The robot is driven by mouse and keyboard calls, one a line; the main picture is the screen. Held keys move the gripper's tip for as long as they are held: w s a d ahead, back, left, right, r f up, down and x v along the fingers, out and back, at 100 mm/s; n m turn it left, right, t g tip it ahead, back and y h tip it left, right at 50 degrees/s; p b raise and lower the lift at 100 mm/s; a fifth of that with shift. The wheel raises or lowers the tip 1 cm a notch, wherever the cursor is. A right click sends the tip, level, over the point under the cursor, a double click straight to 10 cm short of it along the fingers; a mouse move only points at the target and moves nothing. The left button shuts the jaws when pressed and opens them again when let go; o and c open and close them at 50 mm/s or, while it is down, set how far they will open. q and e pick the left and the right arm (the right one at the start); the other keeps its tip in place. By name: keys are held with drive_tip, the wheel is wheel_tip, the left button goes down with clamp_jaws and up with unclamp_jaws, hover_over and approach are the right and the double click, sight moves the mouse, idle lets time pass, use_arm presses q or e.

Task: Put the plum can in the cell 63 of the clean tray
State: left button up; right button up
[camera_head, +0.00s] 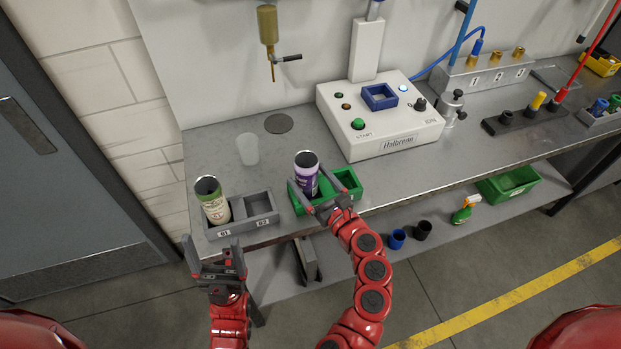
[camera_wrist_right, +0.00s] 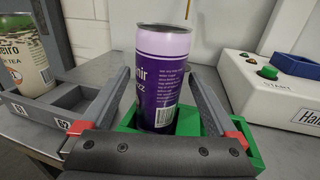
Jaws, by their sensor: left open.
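The plum can (camera_head: 307,182) is purple with a pale lilac top band and an open dark top. It stands upright in the left cell of the green tray (camera_head: 352,200); in the right wrist view the can (camera_wrist_right: 160,80) rises behind the tray's green wall (camera_wrist_right: 128,119). My right gripper (camera_head: 320,188) is open, its fingers spread on either side of the can with gaps showing. The green tray's cell labels are hidden behind my right gripper. My left gripper (camera_head: 215,259) is open and empty, in front of the bench's left end.
A grey tray (camera_head: 262,219) labelled 61 and 62 is left of the green one, with a cream and green can (camera_head: 213,203) in 61. A translucent cup (camera_head: 247,149) and the Halbrenn machine (camera_head: 380,118) are behind. A green bin (camera_head: 508,184) is on the right.

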drive_tip(key=shift+r, duration=0.2)
drive_tip(key=shift+s+d+f, duration=0.1)
drive_tip(key=shift+s+d, duration=0.05)
drive_tip(key=shift+s, duration=0.1)
drive_tip(key=b+v, duration=0.1)
drive_tip(key=v, duration=1)
drive_tip(key=shift+s+b, duration=0.2)
drive_tip(key=shift+b, duration=0.15)
drive_tip(key=shift+d, duration=0.15)
drive_tip(key=shift+s+d, duration=0.1)
